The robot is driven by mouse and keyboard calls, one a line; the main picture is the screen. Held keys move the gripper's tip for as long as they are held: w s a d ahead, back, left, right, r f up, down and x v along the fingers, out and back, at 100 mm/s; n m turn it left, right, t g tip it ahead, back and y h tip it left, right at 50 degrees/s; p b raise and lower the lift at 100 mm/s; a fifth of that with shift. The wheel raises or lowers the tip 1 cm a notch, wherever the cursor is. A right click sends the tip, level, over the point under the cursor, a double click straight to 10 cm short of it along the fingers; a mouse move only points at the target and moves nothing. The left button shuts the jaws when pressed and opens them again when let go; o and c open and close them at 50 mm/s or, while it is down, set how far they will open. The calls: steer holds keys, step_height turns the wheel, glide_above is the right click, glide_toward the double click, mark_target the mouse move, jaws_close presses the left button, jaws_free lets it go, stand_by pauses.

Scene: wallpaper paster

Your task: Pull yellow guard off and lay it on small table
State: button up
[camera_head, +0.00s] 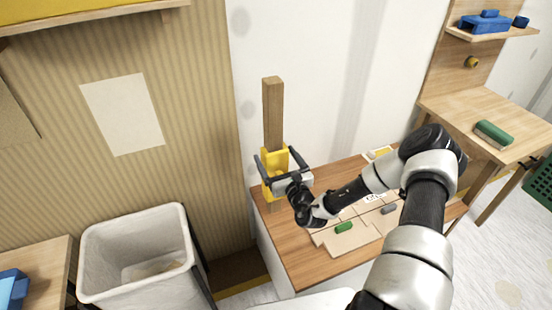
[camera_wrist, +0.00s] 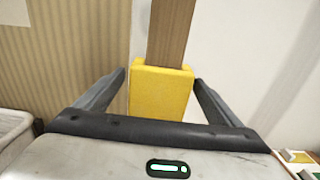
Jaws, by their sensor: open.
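The yellow guard (camera_head: 275,165) sits around the lower part of an upright wooden post (camera_head: 273,112) at the table's back left corner. In the wrist view the guard (camera_wrist: 161,93) is centred, with the post (camera_wrist: 171,32) rising from it. My gripper (camera_head: 270,157) is open, with one finger on each side of the guard. In the wrist view gaps show between the fingers (camera_wrist: 161,80) and the guard. Which table is the small table, I cannot tell; one wooden table (camera_head: 305,269) is under my arm.
A green piece (camera_head: 344,228), a grey piece (camera_head: 389,209) and flat sheets lie on the table under my arm. A white bin (camera_head: 135,252) stands at left. Another wooden table (camera_head: 465,108) at right holds a green roller-like block (camera_head: 493,134) and has bare surface.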

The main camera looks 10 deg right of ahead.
steer(key=shift+w, duration=0.15)
steer(key=shift+c, duration=0.4)
steer(key=c, duration=1.2)
steer(key=shift+s+d+p, duration=0.25)
steer(key=shift+s+p, duration=0.4)
steer(key=shift+s, duration=0.6)
steer(key=shift+s+d+p, duration=0.2)
steer(key=shift+s+p, duration=0.45)
steer(key=shift+s, duration=0.6)
steer(key=s+p, duration=0.1)
steer(key=s, duration=0.3)
steer(key=shift+d+p, duration=0.4)
